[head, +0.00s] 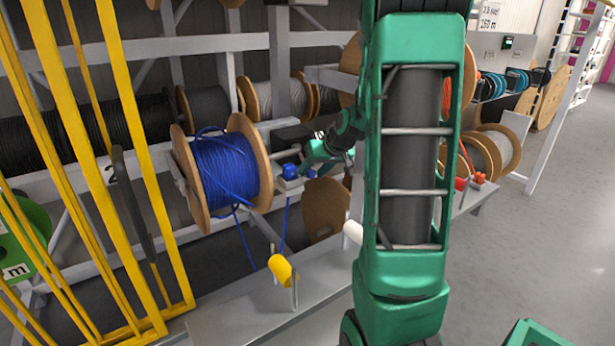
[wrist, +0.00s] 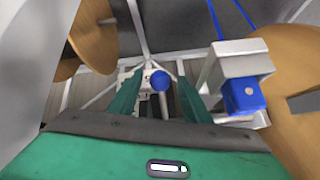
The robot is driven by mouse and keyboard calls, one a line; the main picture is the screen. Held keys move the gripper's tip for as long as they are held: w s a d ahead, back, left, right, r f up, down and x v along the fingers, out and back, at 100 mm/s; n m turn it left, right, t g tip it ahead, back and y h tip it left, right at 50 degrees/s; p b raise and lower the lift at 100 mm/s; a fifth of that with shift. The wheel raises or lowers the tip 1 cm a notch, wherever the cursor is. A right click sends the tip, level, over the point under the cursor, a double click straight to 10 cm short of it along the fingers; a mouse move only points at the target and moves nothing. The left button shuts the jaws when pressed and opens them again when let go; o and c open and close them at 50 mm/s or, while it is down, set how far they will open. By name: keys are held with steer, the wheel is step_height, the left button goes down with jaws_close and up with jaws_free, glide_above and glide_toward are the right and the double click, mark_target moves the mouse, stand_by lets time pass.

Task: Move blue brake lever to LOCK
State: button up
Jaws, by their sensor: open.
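A blue round knob (wrist: 160,80), which looks like the end of the brake lever, shows in the wrist view. It appears between the two green fingers of my gripper (wrist: 158,98), which is open. I cannot tell whether a finger touches it. In the head view my gripper (head: 308,162) is beside small blue parts (head: 290,171) on a light bracket, just right of the blue cable reel (head: 225,168). The lever's shape is too small to make out there, and no LOCK marking is readable.
A blue block (wrist: 243,95) on a grey bracket is close right of my gripper in the wrist view. A wooden reel flange (wrist: 290,100) is beyond it. Yellow bars (head: 125,150) stand at left.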

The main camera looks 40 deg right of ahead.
steer(key=v, duration=0.7)
steer(key=shift+s+r, duration=0.2)
steer(key=shift+r, duration=0.2)
steer(key=shift+s+r, duration=0.1)
steer(key=shift+r, duration=0.1)
steer(key=c, duration=0.8)
steer(key=s+a+r+n, duration=0.1)
steer(key=r, duration=0.1)
steer(key=s+a+r+n, duration=0.1)
steer(key=s+r, duration=0.1)
steer(key=s+a+r+h, duration=0.1)
steer(key=s+r, duration=0.1)
steer(key=shift+s+a+r+n+g, duration=0.1)
steer(key=shift+s+r+n+g, duration=0.1)
steer(key=shift+n+g, duration=0.2)
jaws_close()
steer(key=x, duration=1.2)
steer(key=shift+w, duration=0.1)
steer(key=shift+w+d+f, duration=0.4)
steer(key=shift+w+f, duration=0.15)
steer(key=shift+w, duration=0.15)
